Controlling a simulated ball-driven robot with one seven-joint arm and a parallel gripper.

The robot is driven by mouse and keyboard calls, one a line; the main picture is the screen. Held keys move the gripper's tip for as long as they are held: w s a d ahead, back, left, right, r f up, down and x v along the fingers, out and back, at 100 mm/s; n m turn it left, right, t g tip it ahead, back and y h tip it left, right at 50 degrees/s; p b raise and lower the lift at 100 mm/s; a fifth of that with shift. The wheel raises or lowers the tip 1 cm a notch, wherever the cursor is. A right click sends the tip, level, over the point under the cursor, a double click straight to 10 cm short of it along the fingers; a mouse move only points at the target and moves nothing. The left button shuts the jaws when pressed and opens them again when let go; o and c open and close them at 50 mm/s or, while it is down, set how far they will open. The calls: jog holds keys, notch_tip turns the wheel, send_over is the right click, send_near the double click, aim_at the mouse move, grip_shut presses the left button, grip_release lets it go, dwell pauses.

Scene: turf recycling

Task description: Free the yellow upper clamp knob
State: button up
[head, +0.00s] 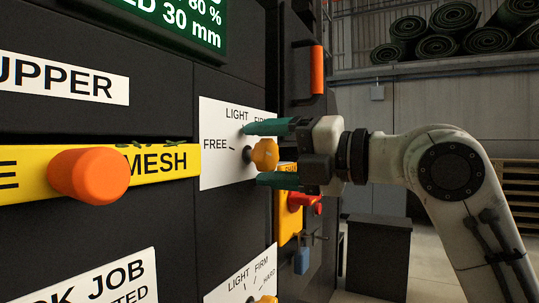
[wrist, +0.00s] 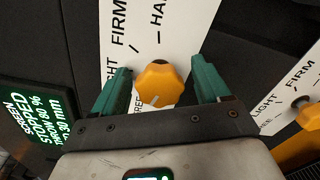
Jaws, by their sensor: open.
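The yellow upper clamp knob (head: 264,154) sticks out from a white dial plate (head: 222,176) marked FREE, LIGHT and FIRM on the dark machine front. In the wrist view the knob (wrist: 159,84) shows a pale pointer line on its face. My gripper (head: 262,154) is open, one green finger above the knob and one below in the head view. In the wrist view my gripper (wrist: 160,88) has its fingers on either side of the knob, with visible gaps. Which mark the pointer meets I cannot tell.
A lower dial plate with another yellow knob (head: 266,299) is below. An orange round knob (head: 89,176) juts out at left on the yellow MESH strip (head: 160,161). A red switch on a yellow box (head: 290,206) and a blue padlock (head: 301,261) are just below my gripper.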

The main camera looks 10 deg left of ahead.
jog(key=v, duration=1)
jog(key=shift+s+d, duration=0.2)
jog(key=shift+d, duration=0.15)
